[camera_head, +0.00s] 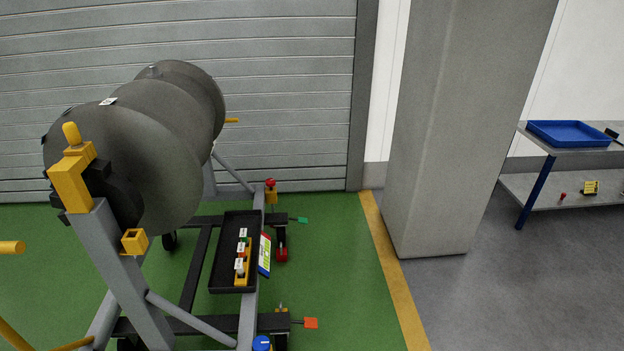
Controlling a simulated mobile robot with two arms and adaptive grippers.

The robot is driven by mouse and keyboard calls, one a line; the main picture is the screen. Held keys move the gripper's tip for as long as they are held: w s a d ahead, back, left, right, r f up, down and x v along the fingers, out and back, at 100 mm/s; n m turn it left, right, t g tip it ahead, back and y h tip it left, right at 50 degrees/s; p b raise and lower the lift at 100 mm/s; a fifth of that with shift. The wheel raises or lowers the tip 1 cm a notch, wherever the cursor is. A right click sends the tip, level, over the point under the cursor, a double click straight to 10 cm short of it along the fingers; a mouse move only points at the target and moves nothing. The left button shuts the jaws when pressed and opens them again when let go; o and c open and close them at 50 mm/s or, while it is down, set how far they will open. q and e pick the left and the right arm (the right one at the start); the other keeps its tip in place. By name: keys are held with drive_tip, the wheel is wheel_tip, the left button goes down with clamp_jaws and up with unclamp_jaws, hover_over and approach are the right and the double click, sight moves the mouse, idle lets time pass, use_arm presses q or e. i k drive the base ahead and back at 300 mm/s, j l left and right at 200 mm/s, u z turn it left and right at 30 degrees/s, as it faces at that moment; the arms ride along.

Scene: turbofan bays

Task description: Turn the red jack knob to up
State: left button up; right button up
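A red knob (270,183) tops a small yellow jack (271,196) at the far right corner of the grey engine stand. It is small in the head view, and I cannot tell which way it is set. A blue knob (261,343) sits at the near right corner of the stand, cut by the bottom edge. Neither of my grippers shows in this view.
The dark engine (150,140) rests on the stand. A black tray (224,279) with labelled parts sits on the frame. Green (302,219) and orange (311,323) pedals jut right. A grey pillar (440,140) stands right; green floor between is clear. A table holds a blue tray (568,134).

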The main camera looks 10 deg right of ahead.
sight(270, 182)
drive_tip(key=z, duration=1.65)
drive_tip(key=i+l+z, duration=0.1)
drive_tip(key=l, duration=0.3)
drive_tip(key=l+z, duration=0.1)
drive_tip(key=l, duration=0.25)
drive_tip(key=i+l+z, duration=0.1)
drive_tip(key=l, duration=0.3)
drive_tip(key=i+l+z, duration=0.1)
drive_tip(key=l, duration=0.25)
drive_tip(key=i+u, duration=0.4)
drive_tip(key=i+l+u, duration=0.25)
drive_tip(key=i+u, duration=0.15)
drive_tip(key=i, duration=0.2)
drive_tip(key=i+l+u, duration=0.4)
drive_tip(key=i+j+u, duration=0.15)
drive_tip(key=i+u, duration=0.2)
drive_tip(key=i, duration=0.55)
drive_tip(key=i+u, duration=0.4)
drive_tip(key=i, duration=0.55)
drive_tip(key=i+u, duration=0.4)
drive_tip(key=i+l+u, duration=0.1)
drive_tip(key=i+u, duration=0.3)
drive_tip(key=i+l+u, duration=0.2)
drive_tip(key=u, duration=0.2)
drive_tip(key=i+l+u, duration=0.3)
drive_tip(key=u, duration=0.15)
